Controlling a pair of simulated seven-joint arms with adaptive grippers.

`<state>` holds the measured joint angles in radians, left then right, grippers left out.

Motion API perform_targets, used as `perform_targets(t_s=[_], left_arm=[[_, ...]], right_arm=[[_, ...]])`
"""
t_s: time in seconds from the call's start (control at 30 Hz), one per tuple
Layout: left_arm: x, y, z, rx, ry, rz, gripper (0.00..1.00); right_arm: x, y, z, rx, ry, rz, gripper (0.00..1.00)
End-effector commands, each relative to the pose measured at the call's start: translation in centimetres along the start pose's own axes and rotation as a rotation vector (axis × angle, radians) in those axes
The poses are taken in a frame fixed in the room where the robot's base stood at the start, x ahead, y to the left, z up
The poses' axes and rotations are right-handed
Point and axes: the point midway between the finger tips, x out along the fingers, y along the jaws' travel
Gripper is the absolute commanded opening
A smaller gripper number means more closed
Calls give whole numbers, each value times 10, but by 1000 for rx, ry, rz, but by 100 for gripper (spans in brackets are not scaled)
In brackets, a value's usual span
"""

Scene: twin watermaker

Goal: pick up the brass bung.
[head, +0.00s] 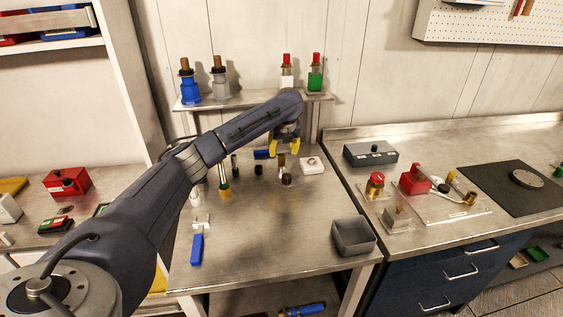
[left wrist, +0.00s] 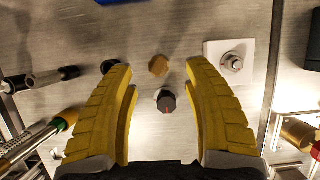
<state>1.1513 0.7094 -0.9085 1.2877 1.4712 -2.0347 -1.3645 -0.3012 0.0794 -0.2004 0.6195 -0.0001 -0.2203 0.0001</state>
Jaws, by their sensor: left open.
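The brass bung (left wrist: 158,66) shows in the left wrist view as a small six-sided brass top on the metal bench. In the head view it is the upright brass piece (head: 281,160) just below my left gripper. My left gripper (head: 285,146) is open and empty, pointing down. In the left wrist view its yellow fingers (left wrist: 157,67) are wide apart, with the bung between the tips in the picture. I cannot tell the exact height gap. My right gripper is in neither view.
A dark round knob (left wrist: 166,102) stands close to the bung. A white block with a dial (left wrist: 230,60) is to the right. A grey bin (head: 353,236) stands at front right; the front middle is clear.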

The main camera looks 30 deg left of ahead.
Motion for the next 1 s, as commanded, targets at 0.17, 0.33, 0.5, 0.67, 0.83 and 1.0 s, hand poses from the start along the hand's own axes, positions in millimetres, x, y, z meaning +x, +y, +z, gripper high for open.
perform_targets(t_s=[0.17,0.33,0.5,0.67,0.83,1.0], left_arm=[[6,0,-1,-1,0,0,51],[25,2,-5,-1,2,2,51],[44,2,-6,-2,1,1,51],[54,2,-6,-1,0,1,51],[56,2,-6,0,-1,-1,51],[55,2,-6,0,-1,-1,47]], right_arm=[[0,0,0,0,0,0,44],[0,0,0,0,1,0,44],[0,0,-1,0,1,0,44],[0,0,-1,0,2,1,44],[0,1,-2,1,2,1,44],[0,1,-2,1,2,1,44]])
